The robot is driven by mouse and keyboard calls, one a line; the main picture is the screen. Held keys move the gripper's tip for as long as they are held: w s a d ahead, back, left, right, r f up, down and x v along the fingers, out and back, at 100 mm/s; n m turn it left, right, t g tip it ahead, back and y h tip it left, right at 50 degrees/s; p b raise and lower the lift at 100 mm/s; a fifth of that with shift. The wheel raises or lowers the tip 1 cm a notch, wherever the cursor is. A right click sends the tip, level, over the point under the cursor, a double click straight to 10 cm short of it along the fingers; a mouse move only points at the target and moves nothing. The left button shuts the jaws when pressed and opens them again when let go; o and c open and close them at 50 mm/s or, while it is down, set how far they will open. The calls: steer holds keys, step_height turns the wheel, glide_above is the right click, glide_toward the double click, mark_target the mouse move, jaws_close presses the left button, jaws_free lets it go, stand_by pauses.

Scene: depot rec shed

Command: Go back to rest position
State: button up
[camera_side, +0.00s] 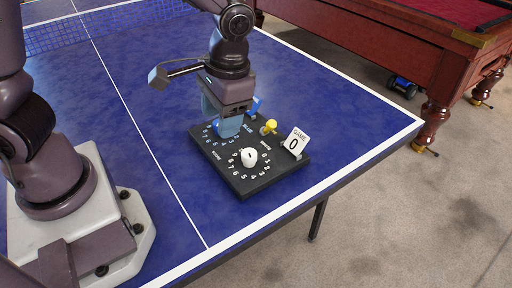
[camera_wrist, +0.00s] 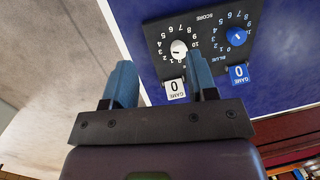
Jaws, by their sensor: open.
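My gripper (camera_side: 222,122) is over the far left part of the black scoreboard (camera_side: 240,180) in the side view, fingers pointing down. In the wrist view its two blue fingers (camera_wrist: 162,82) are apart with nothing held between them. The scoreboard also shows there (camera_wrist: 208,48), beyond the fingers. Its white knob (camera_side: 249,157) stands clear of the gripper. The blue knob (camera_wrist: 236,37) is largely hidden by the gripper in the side view. Whether a finger touches the board, I cannot tell.
The board bears a white game card (camera_side: 295,142) reading 0, a blue game card (camera_wrist: 239,74) reading 0 and a yellow knob (camera_side: 269,127). It lies on a blue table-tennis table (camera_side: 330,110) with a net (camera_side: 90,30). A pool table (camera_side: 400,45) stands behind. Table surface around the board is clear.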

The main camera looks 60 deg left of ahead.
steer(key=s+a+r+t, duration=0.3)
steer(key=s+r, duration=0.1)
steer(key=r, duration=0.2)
steer(key=s+a+r+t+h, duration=0.1)
steer(key=s+a+r+t, duration=0.1)
steer(key=s+r+t, duration=0.2)
step_height(320, 180, up, 4)
steer(key=shift+s+a+f, duration=0.2)
steer(key=shift+s+a, duration=0.2)
steer(key=shift+s, duration=0.15)
stand_by(0.7)
